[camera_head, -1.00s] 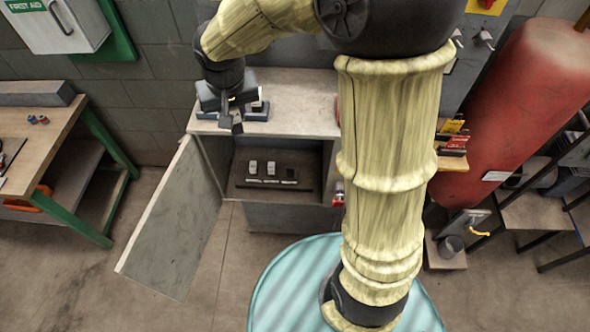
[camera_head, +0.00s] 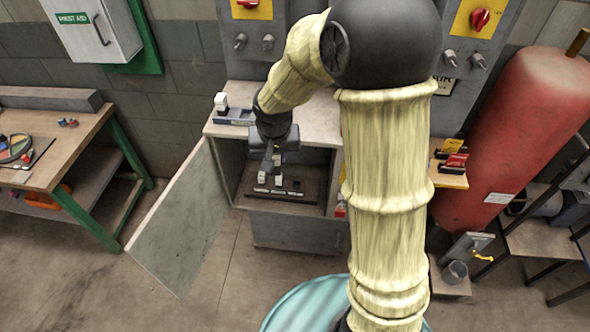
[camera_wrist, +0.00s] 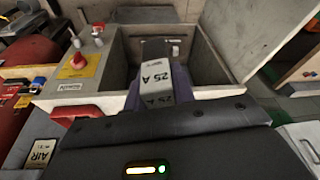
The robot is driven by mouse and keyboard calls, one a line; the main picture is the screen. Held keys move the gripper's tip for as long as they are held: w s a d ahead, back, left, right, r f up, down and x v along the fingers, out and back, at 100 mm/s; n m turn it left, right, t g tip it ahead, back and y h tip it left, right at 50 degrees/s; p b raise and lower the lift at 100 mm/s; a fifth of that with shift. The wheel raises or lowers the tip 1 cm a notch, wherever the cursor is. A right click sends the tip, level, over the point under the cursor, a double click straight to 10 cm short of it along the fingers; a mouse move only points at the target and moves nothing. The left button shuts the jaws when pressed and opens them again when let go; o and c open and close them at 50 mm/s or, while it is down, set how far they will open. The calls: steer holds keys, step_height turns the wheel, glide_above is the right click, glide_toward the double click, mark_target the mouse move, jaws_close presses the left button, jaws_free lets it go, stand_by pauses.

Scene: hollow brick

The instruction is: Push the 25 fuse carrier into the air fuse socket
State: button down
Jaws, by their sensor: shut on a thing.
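Whether the carrier still touches the shelf is hidden. Another white carrier (camera_head: 278,179) stands just right of my fingers. I cannot read which socket is the air one.
Red switches on yellow plates (camera_head: 478,20) are on the wall panels behind. A red tank (camera_head: 510,140) stands at the right. An "AIR" label (camera_wrist: 40,152) shows in the wrist view.

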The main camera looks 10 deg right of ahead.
steer(key=d+f+m+h+b, duration=0.1)
steer(key=d+f+m, duration=0.1)
steer(key=d+f, duration=0.6)
step_height(320, 180, down, 2)
steer(key=shift+d+f, duration=0.1)
steer(key=shift+d, duration=0.1)
